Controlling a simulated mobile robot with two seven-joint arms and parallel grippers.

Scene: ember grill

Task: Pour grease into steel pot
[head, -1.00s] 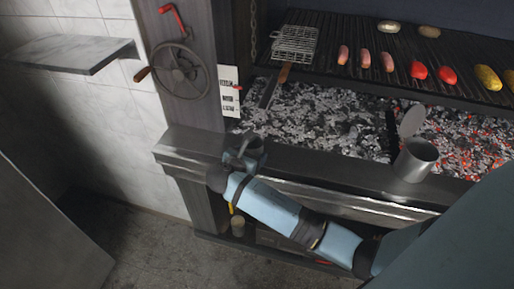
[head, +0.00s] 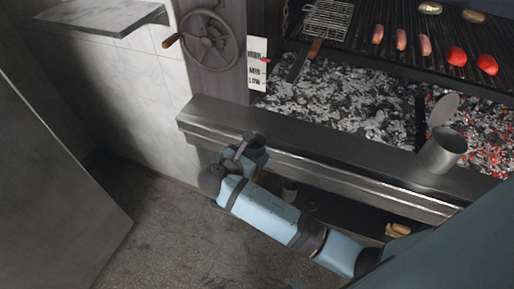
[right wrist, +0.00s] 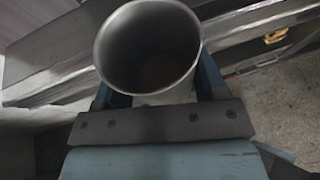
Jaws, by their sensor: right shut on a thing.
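A steel pot (head: 442,152) with its round lid raised stands on the ledge in front of the coals, at the right of the head view. My right gripper (head: 246,155) is in front of the ledge's left part, well to the left of the pot. In the right wrist view my right gripper (right wrist: 155,98) is shut on a metal cup (right wrist: 148,92). The cup's mouth faces this camera, and a dim reddish patch shows at its bottom. I cannot tell clearly what the patch is. My left gripper is not in view.
The metal ledge (head: 330,165) runs along the grill front. Ash and coals (head: 350,108) lie behind it, under a grate with sausages (head: 400,40) and red peppers (head: 456,56). A crank wheel (head: 207,38) is at the upper left. The floor at the lower left is clear.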

